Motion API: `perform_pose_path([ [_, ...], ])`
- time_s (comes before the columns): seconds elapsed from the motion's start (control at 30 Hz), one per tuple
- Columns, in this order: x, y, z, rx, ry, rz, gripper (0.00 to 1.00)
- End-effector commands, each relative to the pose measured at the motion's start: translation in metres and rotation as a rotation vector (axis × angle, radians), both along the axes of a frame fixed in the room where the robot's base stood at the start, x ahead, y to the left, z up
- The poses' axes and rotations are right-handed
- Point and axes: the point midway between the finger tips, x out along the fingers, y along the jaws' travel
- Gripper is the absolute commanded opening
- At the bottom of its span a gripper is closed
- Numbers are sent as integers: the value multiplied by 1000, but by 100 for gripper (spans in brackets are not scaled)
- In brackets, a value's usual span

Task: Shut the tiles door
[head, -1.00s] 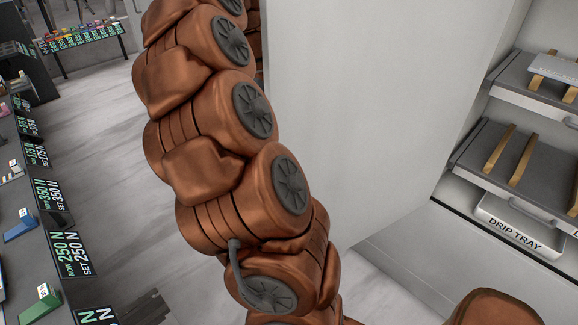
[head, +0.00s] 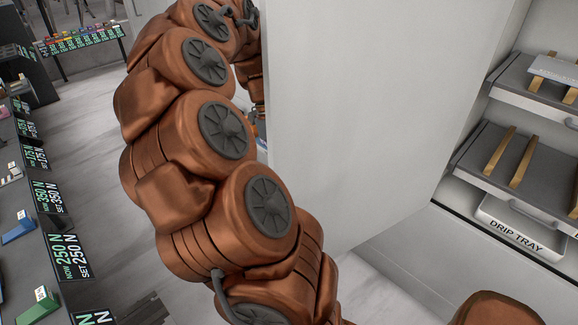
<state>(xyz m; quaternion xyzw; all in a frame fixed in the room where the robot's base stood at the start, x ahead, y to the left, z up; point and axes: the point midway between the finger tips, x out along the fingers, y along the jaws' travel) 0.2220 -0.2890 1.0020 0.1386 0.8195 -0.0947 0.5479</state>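The door (head: 370,110) is a large pale grey panel standing open in the middle of the head view. The cabinet's inside shows to its right, with dark pull-out shelves (head: 535,165) and wooden strips on them. My copper-coloured arm rises on the left of the door and bends behind its left edge at the top. My gripper is not visible; the arm's far end is hidden behind the door or out of the picture. Whether anything touches the door cannot be seen.
A drip tray (head: 520,232) sits low in the cabinet. A long bench with force displays (head: 62,243) and small coloured boxes (head: 38,302) runs along the left edge. A rack of coloured items (head: 80,38) stands at the back left. Pale floor (head: 85,130) is clear between them.

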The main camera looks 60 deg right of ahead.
Motion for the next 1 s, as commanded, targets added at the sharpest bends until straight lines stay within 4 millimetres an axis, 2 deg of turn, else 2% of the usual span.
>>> perform_pose_path([
  [0.17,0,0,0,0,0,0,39],
  [0.53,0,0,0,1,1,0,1],
  [1.0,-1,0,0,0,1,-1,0],
])
